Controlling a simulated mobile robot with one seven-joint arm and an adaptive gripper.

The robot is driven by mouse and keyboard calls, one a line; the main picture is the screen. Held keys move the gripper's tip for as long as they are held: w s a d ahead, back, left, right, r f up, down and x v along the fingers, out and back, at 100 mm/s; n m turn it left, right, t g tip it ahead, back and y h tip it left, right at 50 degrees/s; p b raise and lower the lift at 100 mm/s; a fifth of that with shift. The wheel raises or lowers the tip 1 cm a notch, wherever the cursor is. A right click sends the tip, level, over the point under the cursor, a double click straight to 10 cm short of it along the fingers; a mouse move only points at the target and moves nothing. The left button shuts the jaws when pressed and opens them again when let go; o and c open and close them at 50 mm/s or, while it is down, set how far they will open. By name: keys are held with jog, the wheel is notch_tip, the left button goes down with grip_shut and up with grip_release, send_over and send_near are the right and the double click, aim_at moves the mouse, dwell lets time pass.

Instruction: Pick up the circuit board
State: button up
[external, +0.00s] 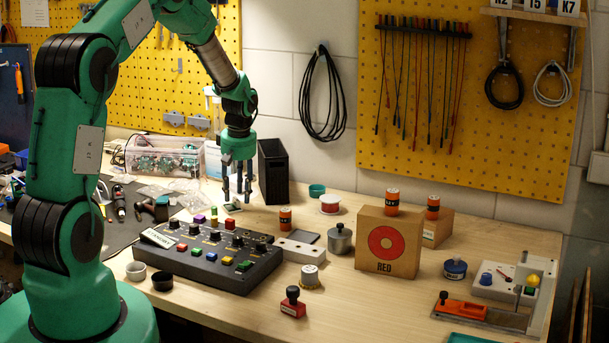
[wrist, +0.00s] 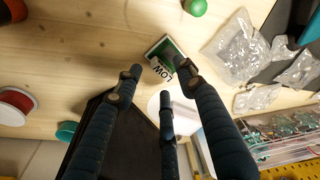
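Green circuit boards (external: 165,160) show in and around a clear plastic box (external: 187,150) at the back left of the bench. They also show at the right edge of the wrist view (wrist: 287,135). My gripper (external: 237,199) points down over the bench, right of that box. Its fingers are spread with nothing seen between them. In the wrist view, a small green and white block marked LOW (wrist: 167,58) lies just beyond the fingertips (wrist: 158,78); a finger covers part of it. I cannot tell whether a finger touches it.
A tall black bin (external: 273,172) stands close right of my gripper. A control panel with knobs and coloured buttons (external: 205,255) lies in front. Clear bags (wrist: 238,45) lie between the block and the boards. A box marked RED (external: 388,243) stands farther right.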

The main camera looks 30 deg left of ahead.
jog(key=shift+w+a+f, duration=0.1)
jog(key=shift+a+f, duration=0.05)
jog(key=shift+f, duration=0.95)
grip_shut()
